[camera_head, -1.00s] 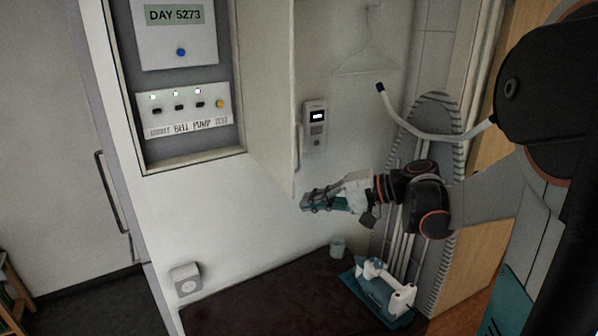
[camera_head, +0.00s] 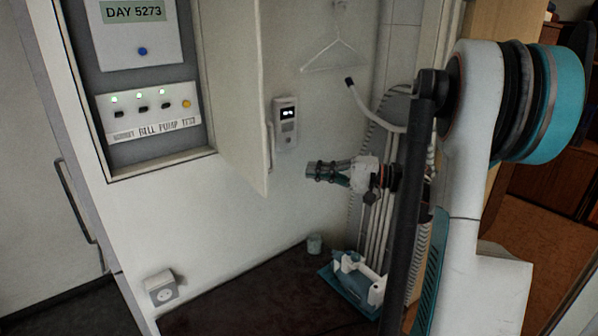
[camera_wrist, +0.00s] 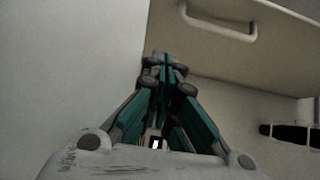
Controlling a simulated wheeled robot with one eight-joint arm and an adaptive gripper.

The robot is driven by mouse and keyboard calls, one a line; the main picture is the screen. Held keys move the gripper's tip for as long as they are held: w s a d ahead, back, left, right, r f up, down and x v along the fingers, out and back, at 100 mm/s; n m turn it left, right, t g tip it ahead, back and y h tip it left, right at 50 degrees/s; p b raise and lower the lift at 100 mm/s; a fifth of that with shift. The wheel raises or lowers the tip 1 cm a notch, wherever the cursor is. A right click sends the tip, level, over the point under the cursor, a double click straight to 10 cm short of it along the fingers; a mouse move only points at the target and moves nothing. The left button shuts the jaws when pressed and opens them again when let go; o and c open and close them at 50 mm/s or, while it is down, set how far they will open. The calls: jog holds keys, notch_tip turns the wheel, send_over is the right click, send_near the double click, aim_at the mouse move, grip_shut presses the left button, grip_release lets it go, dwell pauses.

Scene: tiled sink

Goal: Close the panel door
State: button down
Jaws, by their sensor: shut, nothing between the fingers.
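The panel door (camera_head: 237,95) is white and stands open, swung out from the right edge of the recessed panel (camera_head: 150,150). Its handle is on the face turned to the right, seen nearly edge-on in the head view; the handle (camera_wrist: 222,28) shows clearly at the top of the wrist view. My gripper (camera_head: 311,169) is shut and empty, to the right of the door's lower free corner, with a gap between them in the head view. In the wrist view the fingertips (camera_wrist: 166,60) point at the door's face (camera_wrist: 235,65) below the handle; contact cannot be told.
A wall device (camera_head: 286,122) with a lit display is mounted right of the door. A wire hanger (camera_head: 334,60) hangs above it. A socket box (camera_head: 161,288) is low on the left.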

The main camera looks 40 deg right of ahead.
aim_at(270, 172)
jog(key=w+a, duration=0.2)
jog(key=a, duration=0.1)
jog(key=w+a, duration=0.2)
jog(key=a, duration=0.1)
jog(key=w+a+b, duration=0.1)
jog(key=w+a, duration=0.1)
jog(key=a, duration=0.2)
jog(key=shift+w, duration=0.2)
